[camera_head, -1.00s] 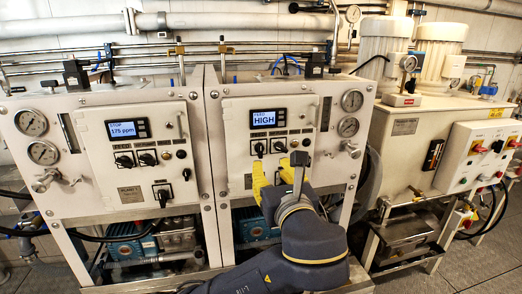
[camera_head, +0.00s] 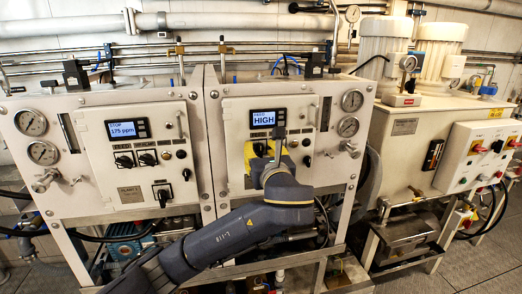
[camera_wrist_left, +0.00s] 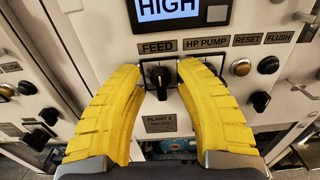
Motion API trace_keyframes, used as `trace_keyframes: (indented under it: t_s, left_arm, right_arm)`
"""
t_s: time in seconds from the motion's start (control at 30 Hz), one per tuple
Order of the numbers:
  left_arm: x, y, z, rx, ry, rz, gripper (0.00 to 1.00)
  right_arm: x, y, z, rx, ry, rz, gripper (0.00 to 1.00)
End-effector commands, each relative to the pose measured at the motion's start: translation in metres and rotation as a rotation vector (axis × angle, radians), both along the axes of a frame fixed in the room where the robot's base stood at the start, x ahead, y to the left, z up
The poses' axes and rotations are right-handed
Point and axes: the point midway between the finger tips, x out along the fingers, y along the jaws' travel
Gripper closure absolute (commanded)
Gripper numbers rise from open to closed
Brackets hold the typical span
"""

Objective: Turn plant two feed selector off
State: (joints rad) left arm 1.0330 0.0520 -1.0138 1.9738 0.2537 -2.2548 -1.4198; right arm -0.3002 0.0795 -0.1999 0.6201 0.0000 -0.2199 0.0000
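The plant two feed selector is a black rotary knob (camera_wrist_left: 160,78) under the FEED label (camera_wrist_left: 157,47) in the left wrist view. Its handle is about vertical. My left gripper (camera_wrist_left: 160,70) is open, with one yellow finger on each side of the knob. A gap seems to show on both sides; contact is unclear. In the head view my left gripper (camera_head: 264,157) is at the right-hand panel and largely covers the selector. My right gripper is not in view.
The HP PUMP label (camera_wrist_left: 207,44) is right of FEED; its knob is hidden behind the right finger. Another black knob (camera_wrist_left: 260,102) sits to the right. The similar plant one panel (camera_head: 130,190) stands left, with a display reading STOP 175 ppm.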

Motion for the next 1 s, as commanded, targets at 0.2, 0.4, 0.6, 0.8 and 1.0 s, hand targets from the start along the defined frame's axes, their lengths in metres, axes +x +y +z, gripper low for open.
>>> trace_keyframes:
  t_s: [0.2,0.4,0.6,0.8,1.0]
  left_arm:
    - [0.0002,0.0,-0.0001,0.0,0.0,0.0,0.67]
    - [0.0,0.0,-0.0001,0.0,0.0,0.0,0.86]
    - [0.0,0.0001,-0.0001,0.0,0.0,0.0,1.0]
    - [0.0001,0.0002,-0.0001,0.0,0.0,0.001,1.0]
    - [0.0001,0.0002,-0.0005,-0.017,-0.003,0.0,1.0]
  right_arm:
    - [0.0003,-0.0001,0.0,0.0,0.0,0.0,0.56]
    - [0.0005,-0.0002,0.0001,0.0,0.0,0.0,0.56]
    - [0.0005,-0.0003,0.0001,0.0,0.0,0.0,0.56]
    - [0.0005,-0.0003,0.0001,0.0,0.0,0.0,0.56]
    - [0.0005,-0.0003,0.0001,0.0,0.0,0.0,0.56]
